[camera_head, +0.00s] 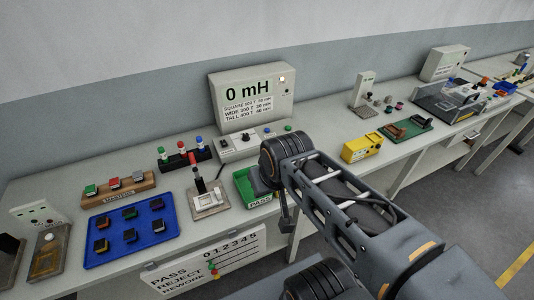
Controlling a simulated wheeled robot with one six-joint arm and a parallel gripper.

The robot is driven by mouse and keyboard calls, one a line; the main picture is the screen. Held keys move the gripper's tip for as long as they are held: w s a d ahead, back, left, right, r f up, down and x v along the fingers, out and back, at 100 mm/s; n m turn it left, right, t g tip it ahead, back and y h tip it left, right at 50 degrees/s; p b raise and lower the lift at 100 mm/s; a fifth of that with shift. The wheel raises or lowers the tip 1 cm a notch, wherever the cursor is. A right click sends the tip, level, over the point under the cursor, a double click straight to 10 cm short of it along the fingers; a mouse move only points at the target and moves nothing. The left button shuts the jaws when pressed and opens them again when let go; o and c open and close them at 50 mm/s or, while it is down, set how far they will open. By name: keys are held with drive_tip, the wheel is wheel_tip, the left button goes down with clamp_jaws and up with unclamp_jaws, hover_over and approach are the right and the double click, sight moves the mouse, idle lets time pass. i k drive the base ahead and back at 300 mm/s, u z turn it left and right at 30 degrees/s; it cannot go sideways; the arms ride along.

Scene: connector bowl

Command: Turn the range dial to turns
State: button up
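The meter (252,95) is a white box at the back of the bench, reading "0 mH" above lines for square, wide and tall. A low pale control box (236,154) stands in front of it with small dark knobs, one of them a black knob (246,140). The knob markings are too small to read, so I cannot tell which one is the range dial or where it points. My arm reaches in from the lower right. A dark end part (285,220) hangs below its joint, right of the green tray; its fingers cannot be made out.
A green PASS tray (244,184), a fixture with an upright black post (209,201), and a blue tray (160,234) of dark parts stand along the front. A rack (177,164) of capped pieces is behind. A yellow box (362,147) stands right of my arm.

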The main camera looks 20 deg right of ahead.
sight(246, 138)
drive_tip(key=u, duration=0.05)
drive_tip(key=k, duration=0.65)
drive_tip(key=z, duration=0.9)
drive_tip(key=i, duration=1.25)
drive_tip(key=u, duration=0.45)
drive_tip(key=k, duration=0.9)
drive_tip(key=u, duration=0.45)
drive_tip(key=i, duration=0.9)
drive_tip(key=z, duration=0.05)
